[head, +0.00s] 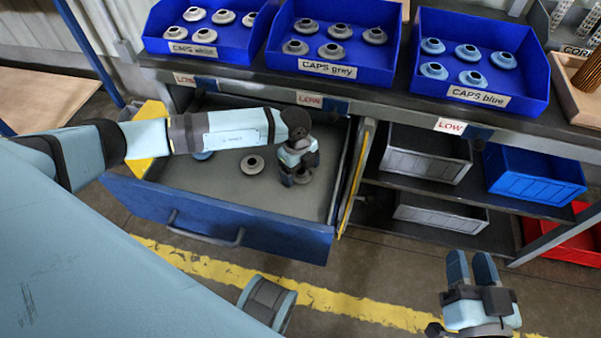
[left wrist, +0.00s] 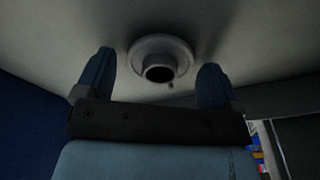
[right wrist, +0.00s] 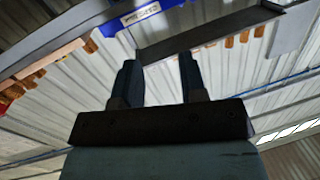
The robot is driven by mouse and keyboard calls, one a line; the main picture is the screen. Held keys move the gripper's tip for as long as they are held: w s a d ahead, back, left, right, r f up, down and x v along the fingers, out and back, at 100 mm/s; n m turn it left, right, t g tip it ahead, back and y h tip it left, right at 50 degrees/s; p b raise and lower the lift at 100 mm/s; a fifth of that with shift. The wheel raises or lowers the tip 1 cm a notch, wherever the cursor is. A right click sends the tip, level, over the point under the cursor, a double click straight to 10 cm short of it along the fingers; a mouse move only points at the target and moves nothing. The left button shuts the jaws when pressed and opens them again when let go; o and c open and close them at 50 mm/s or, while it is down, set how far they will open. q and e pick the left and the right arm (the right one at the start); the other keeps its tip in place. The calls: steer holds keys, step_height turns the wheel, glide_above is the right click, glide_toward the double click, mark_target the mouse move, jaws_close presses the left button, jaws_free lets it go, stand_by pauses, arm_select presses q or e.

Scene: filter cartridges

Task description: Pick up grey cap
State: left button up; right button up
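A grey cap (head: 301,175) lies on the floor of the open blue drawer (head: 240,229), partly hidden under my left gripper (head: 293,178). In the left wrist view this cap (left wrist: 160,60) is a round flanged ring with a dark hole, just beyond and between the fingertips. My left gripper (left wrist: 155,75) is open, and its fingers stand apart on either side of the cap without visible contact. A second grey cap (head: 252,164) lies in the drawer to the left. A blue cap (head: 203,154) lies further left, partly behind my left arm. My right gripper (head: 471,262) is open and empty, outside the drawer.
Blue bins of white caps (head: 175,47), grey caps (head: 312,67) and blue caps (head: 482,95) stand on the shelf above the drawer. The drawer's side walls and front with its handle (head: 205,235) surround my left gripper. Grey and blue crates (head: 528,185) fill the lower shelves at right.

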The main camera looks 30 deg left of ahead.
arm_select(q)
steer(key=c, duration=0.7)
steer(key=shift+r, duration=0.1)
